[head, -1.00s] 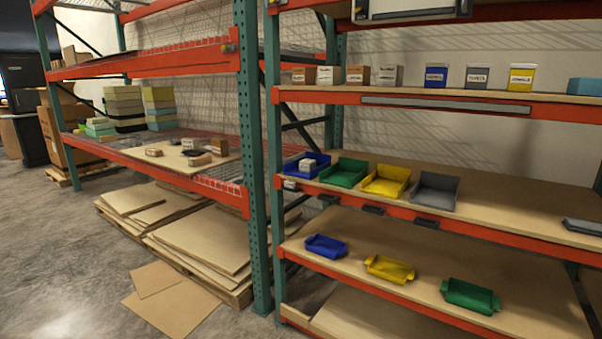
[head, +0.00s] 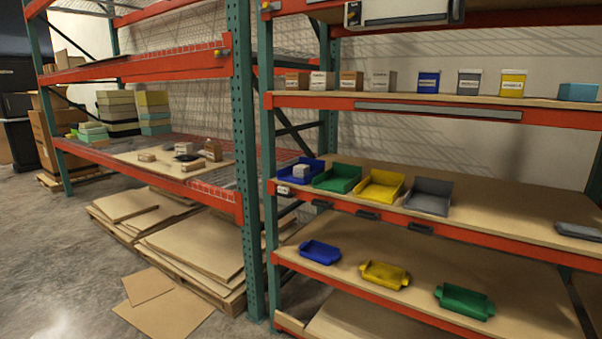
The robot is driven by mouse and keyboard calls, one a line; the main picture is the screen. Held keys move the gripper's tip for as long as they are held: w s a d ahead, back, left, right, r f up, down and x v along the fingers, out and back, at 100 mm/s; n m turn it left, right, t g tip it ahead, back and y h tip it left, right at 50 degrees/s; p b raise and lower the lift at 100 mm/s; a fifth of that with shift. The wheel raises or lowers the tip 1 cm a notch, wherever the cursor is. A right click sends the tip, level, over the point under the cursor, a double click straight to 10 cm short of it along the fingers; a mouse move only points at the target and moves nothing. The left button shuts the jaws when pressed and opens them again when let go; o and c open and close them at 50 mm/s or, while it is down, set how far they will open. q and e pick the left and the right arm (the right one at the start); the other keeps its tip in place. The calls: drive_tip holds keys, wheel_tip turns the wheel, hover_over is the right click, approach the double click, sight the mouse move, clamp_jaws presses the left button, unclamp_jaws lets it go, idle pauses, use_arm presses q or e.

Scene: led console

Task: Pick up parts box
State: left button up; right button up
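Neither of my grippers shows in the head view. On the right rack's upper shelf stands a row of small labelled boxes: brown and white ones at the left, such as this brown box (head: 351,82), then a blue box (head: 428,82), a grey box (head: 469,82) and a yellow box (head: 513,83). A plain light-blue box (head: 578,92) stands at the right end. The labels are too small to read. I cannot tell which one is the parts box. A small white box (head: 301,171) sits in the blue bin (head: 290,182) on the middle shelf.
The middle shelf also holds green (head: 337,178), yellow (head: 381,188) and grey (head: 428,197) bins. The lower shelf holds blue (head: 320,252), yellow (head: 385,274) and green (head: 464,301) trays. A teal upright (head: 241,150) separates the racks. Small boxes lie on a board (head: 130,157) at left.

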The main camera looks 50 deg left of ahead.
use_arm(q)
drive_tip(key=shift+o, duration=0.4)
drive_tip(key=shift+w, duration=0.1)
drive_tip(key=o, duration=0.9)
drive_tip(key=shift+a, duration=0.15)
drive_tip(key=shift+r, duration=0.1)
